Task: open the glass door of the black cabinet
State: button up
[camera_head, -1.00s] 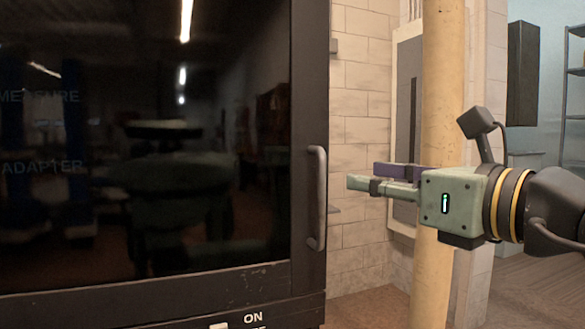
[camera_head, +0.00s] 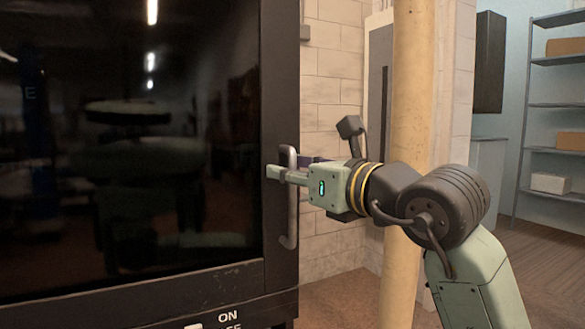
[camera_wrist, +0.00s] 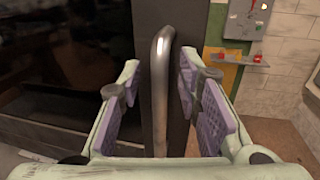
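The black cabinet's dark glass door (camera_head: 130,150) fills the left of the head view and sits shut in its frame. Its grey vertical bar handle (camera_head: 292,215) is at the door's right edge. My gripper (camera_head: 280,175) is at the handle's upper part in the head view. In the wrist view the handle (camera_wrist: 161,90) stands upright between the two purple-padded fingers of my gripper (camera_wrist: 158,95). The fingers are spread, with a gap on each side of the bar. The far finger is partly hidden in the head view.
A cream vertical pipe (camera_head: 408,130) stands right of the cabinet, close behind my arm. A pale brick wall (camera_head: 335,90) is behind it. Shelves with boxes (camera_head: 550,183) stand at the far right. Floor (camera_head: 345,300) shows below my gripper.

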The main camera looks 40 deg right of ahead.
grip_shut()
dwell(0.3)
dwell(0.6)
